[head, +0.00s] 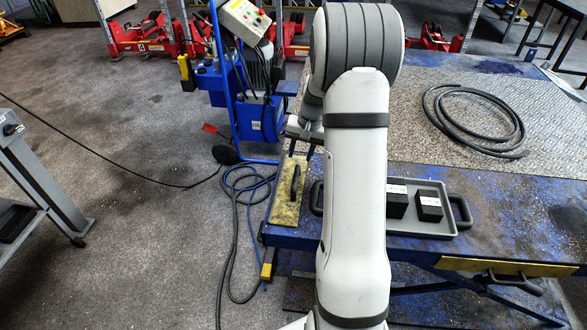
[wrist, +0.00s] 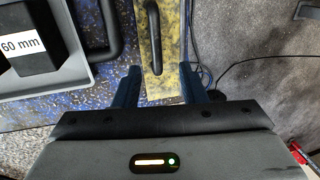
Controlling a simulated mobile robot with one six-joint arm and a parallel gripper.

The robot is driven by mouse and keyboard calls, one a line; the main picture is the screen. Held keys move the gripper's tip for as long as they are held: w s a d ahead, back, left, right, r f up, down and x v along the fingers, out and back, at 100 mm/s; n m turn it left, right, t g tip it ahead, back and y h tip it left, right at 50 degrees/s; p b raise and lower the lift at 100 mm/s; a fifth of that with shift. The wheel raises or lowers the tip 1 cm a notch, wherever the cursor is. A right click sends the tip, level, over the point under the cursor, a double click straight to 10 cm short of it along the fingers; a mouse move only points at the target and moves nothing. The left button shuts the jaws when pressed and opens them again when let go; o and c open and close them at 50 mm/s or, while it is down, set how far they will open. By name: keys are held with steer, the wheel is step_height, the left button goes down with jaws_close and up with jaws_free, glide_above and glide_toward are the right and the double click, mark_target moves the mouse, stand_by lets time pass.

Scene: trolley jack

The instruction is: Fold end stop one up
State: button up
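A worn yellow plate with a black bar handle (head: 295,183) lies along the left end of the blue lift table; it looks like an end stop, lying down. A second yellow plate (head: 452,265) with a black handle (head: 515,282) is at the table's front right. No label tells which is one. My gripper (head: 296,154) is above the far end of the left plate, partly behind my arm. In the wrist view the gripper (wrist: 160,70) is open and empty. Its fingers are either side of the plate (wrist: 170,78), with the handle (wrist: 154,35) beyond the fingertips. Contact cannot be told.
A grey tray (head: 432,230) with black blocks, one marked 60 mm (wrist: 27,40), sits right of the left plate. A coiled black hose (head: 440,112) lies on the table. A blue trolley unit (head: 255,120) stands behind, with cables on the floor. Open floor is left.

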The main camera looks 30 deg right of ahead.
mark_target(296, 174)
steer(key=f, duration=0.5)
steer(key=w+f, duration=0.1)
steer(key=f, duration=0.2)
steer(key=shift+w+a+f, duration=0.1)
steer(key=shift+a+f, duration=0.2)
steer(key=shift+f, duration=0.05)
jaws_close()
